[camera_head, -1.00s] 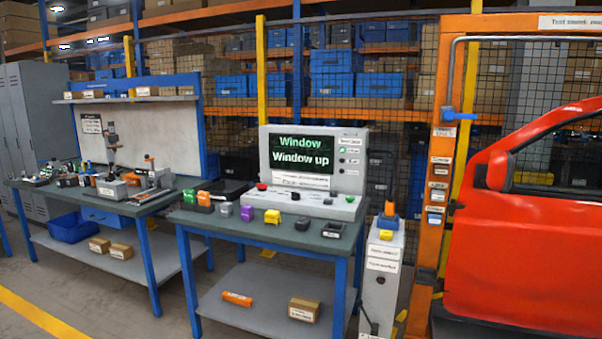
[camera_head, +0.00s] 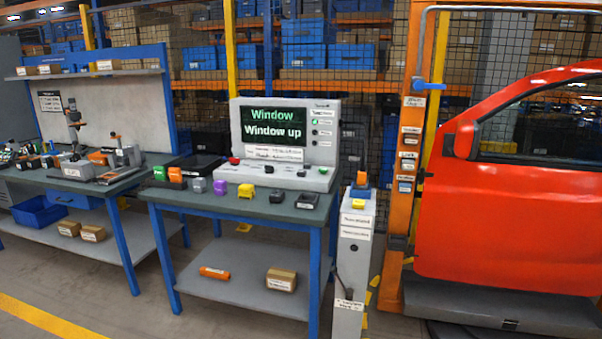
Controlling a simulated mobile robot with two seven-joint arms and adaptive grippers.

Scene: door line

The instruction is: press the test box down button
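The test box (camera_head: 288,140) is a grey console on the dark-topped table in the middle of the head view. I cannot read which is the down button. One of the small lamps on the right of the screen is green. Neither of my grippers is in view.
Small coloured parts, including a yellow block (camera_head: 246,191) and a purple block (camera_head: 221,188), lie before the box. A grey post (camera_head: 353,250) stands right of the table (camera_head: 170,194). A red door (camera_head: 520,200) hangs at the right. Open floor lies in front.

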